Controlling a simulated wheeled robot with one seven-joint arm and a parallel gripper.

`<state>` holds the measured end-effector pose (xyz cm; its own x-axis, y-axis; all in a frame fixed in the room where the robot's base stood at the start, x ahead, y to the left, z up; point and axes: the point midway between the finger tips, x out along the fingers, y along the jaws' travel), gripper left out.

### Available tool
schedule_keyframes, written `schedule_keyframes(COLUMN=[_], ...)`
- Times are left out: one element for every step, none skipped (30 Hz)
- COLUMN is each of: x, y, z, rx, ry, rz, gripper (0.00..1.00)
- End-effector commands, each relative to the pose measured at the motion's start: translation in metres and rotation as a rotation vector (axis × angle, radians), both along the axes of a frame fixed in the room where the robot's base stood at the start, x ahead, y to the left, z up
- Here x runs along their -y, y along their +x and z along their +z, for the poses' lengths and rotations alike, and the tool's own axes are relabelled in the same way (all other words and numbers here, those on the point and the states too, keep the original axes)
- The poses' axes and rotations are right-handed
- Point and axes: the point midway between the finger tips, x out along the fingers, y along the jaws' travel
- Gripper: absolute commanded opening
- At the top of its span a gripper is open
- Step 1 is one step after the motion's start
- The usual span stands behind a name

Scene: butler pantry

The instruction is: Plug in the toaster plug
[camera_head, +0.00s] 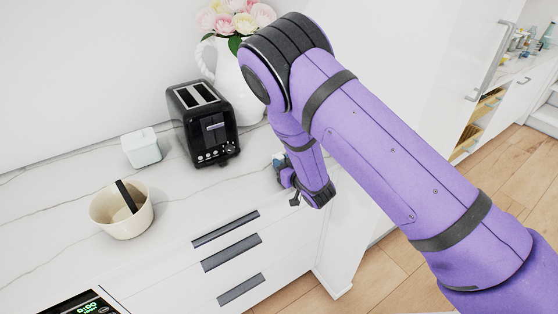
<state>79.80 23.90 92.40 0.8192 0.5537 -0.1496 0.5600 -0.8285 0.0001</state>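The black two-slot toaster (218,142) stands upright on the white marble counter, left of my arm. My gripper (290,192) is at the counter's front right edge, to the right of the toaster and apart from it. My gripper is small in the view and partly hidden by my own purple arm, so I cannot tell whether it is open, shut or holding anything. I cannot make out the toaster's plug, its cord or a wall socket.
A white pitcher with flowers (228,80) stands behind the toaster. A small pale box (141,148) and a cream bowl (122,222) with a dark utensil are to its left. Drawers with dark handles (232,253) are below the counter. The counter in front of the toaster is clear.

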Motion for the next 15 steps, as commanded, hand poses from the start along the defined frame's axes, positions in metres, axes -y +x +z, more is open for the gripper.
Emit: schedule_keyframes(x=[0.0000, 0.0000, 0.0000, 0.0000, 0.0000, 0.0000, 0.0000, 0.0000, 0.0001, 0.0000, 0.0000, 0.0000, 0.0000, 0.0000, 0.0000], y=[0.0000, 0.0000, 0.0000, 0.0000, 0.0000, 0.0000, 0.0000, 0.0000, 0.0001, 0.0001, 0.0002, 0.0002, 0.0003, 0.0003, 0.0005], z=[0.0001, 0.0001, 0.0001, 0.0001, 0.0001, 0.0001, 0.0001, 0.0001, 0.0002, 0.0004, 0.0009, 0.0021, 0.0034, 0.0051, 0.0079], rx=[0.000, 0.000, 0.000, 0.000, 0.000, 0.000, 0.000, 0.000, 0.001, 0.001, 0.001, 0.001, 0.001, 0.000, 0.000], ry=[0.000, 0.000, 0.000, 0.000, 0.000, 0.000, 0.000, 0.000, 0.001, 0.001, 0.001, 0.001, 0.001, 0.001, 0.001], rz=[0.000, 0.000, 0.000, 0.000, 0.000, 0.000, 0.000, 0.000, 0.000, 0.000, 0.000, 0.000, 0.000, 0.000, -0.001], gripper=[0.00, 0.00, 0.00, 0.00, 0.00, 0.00, 0.00, 0.00, 0.00, 0.00, 0.00, 0.00, 0.00, 0.00, 0.00])
